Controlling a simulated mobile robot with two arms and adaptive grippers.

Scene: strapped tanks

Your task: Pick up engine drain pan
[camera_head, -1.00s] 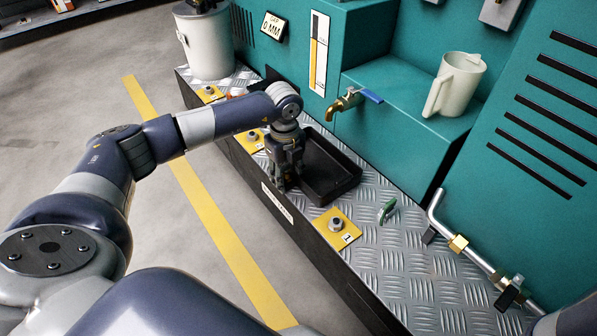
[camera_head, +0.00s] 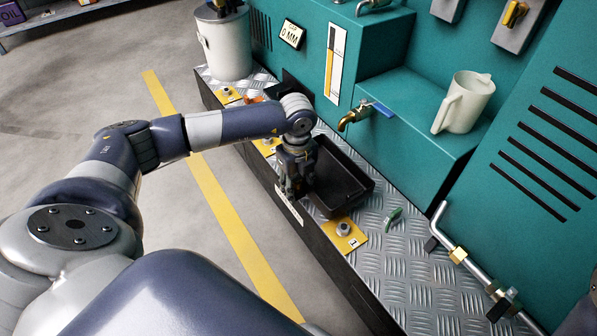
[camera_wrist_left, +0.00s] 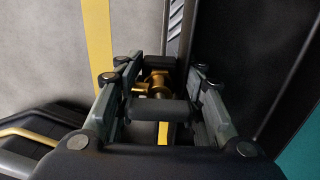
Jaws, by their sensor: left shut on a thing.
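The engine drain pan (camera_head: 352,182) is a black, open rectangular tray at the ledge below the tap. I cannot tell whether it rests on the ledge or is slightly clear of it. My left gripper (camera_head: 291,188) points down at the pan's near left side and is shut on it. In the left wrist view, the fingers (camera_wrist_left: 160,108) stand on both sides of a dark bar-like part, and a brass fitting shows beyond. The exact contact is hard to see. My right gripper is not in view.
A brass tap (camera_head: 355,116) with a blue lever sticks out above the pan. A yellow plate (camera_head: 343,236) with a bolt and a green piece (camera_head: 393,218) lie nearby on the ledge (camera_head: 400,270). A white jug (camera_head: 465,103) stands on the teal step. A white bucket (camera_head: 227,45) stands behind.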

